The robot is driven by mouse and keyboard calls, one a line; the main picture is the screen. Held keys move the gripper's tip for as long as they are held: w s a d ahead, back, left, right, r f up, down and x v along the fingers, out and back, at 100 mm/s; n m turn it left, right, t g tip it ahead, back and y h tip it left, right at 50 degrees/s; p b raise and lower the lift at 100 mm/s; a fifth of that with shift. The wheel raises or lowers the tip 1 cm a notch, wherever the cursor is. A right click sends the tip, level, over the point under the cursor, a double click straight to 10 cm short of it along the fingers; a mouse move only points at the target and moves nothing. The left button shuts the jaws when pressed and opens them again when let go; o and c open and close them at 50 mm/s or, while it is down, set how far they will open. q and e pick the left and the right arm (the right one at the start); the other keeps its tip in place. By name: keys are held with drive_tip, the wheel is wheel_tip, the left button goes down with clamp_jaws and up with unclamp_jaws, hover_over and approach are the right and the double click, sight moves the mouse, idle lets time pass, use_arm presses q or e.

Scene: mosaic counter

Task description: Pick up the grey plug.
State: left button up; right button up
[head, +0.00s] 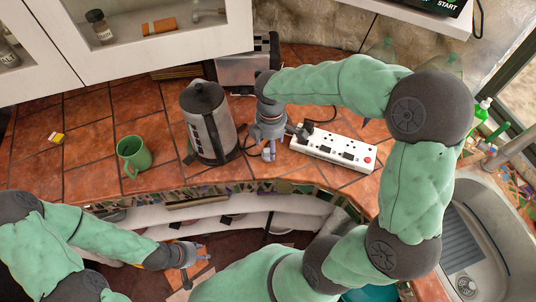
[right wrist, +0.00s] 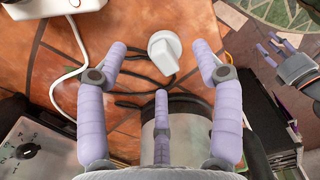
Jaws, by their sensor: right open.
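The grey plug (right wrist: 165,52) is pale, almost white, and lies on the tiled counter in the right wrist view. It sits between the spread fingers of my right gripper (right wrist: 160,78), beyond their tips, with no finger seen touching it. In the head view my right gripper (head: 270,150) reaches down over the counter between the kettle and the power strip; the plug is not clearly visible there. My left gripper (head: 199,253) is low in front of the counter, empty with fingers apart; it also shows in the right wrist view (right wrist: 272,50).
A metal kettle (head: 209,125) stands close left of the right gripper, and a white power strip (head: 333,150) lies close right. A green mug (head: 133,156) and toaster (head: 240,72) are farther off. Dark cable lies near the plug. The sink (head: 487,240) is at right.

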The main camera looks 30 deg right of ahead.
sight(268, 149)
drive_tip(key=f, duration=0.1)
drive_tip(key=f+b, duration=0.1)
drive_tip(key=f, duration=0.2)
drive_tip(key=shift+w+a+f, duration=0.1)
drive_tip(key=shift+a+f, duration=0.1)
drive_tip(key=shift+a, duration=0.2)
drive_tip(key=c, duration=1.2)
drive_tip(key=shift+o, duration=0.2)
drive_tip(key=shift+r, duration=0.1)
